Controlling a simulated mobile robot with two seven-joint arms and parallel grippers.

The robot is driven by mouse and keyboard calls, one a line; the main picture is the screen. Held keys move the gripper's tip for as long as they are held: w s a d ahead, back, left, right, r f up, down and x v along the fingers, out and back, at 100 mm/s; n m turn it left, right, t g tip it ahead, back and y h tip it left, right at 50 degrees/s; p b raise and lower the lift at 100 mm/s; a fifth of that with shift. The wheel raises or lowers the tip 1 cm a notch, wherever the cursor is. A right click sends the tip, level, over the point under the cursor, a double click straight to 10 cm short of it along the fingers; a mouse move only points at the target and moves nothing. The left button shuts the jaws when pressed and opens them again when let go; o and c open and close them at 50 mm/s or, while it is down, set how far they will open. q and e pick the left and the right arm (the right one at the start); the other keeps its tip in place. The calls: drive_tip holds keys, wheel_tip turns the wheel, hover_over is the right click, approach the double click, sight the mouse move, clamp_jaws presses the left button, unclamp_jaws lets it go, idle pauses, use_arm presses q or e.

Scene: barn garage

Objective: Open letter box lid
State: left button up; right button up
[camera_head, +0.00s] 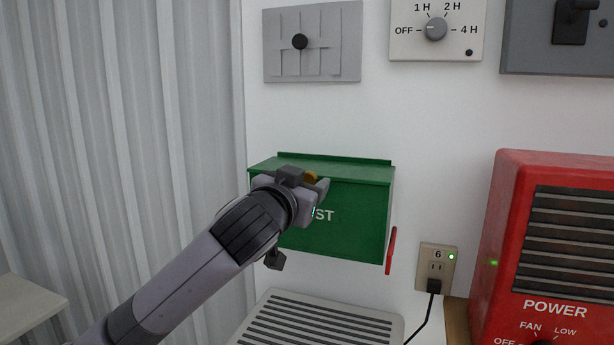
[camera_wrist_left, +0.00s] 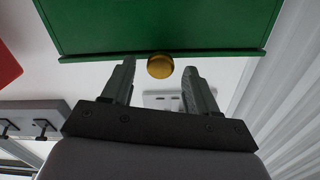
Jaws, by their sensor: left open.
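The green letter box (camera_head: 350,220) is mounted on the white wall, with white lettering on its front that is partly hidden by my left gripper. Its green lid (camera_head: 365,172) lies down over the top and looks shut. A round yellow knob (camera_head: 311,177) is at the lid's front edge. My left gripper (camera_head: 317,186) is at the knob, with its fingers open. In the left wrist view, the knob (camera_wrist_left: 160,66) shows between the two fingertips (camera_wrist_left: 158,68), with a gap visible on each side. My right gripper is not in view.
A red flag (camera_head: 391,250) sticks out at the box's right side. A vent grille (camera_head: 320,318) is below, an outlet (camera_head: 437,266) with a plug to the right, and a red heater (camera_head: 510,230) further right. A grey gate-pattern panel (camera_head: 313,42) hangs above. Corrugated metal (camera_head: 130,130) is left.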

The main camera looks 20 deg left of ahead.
use_arm(q)
drive_tip(key=shift+w, duration=0.85)
clamp_jaws()
drive_tip(key=shift+r, duration=0.15)
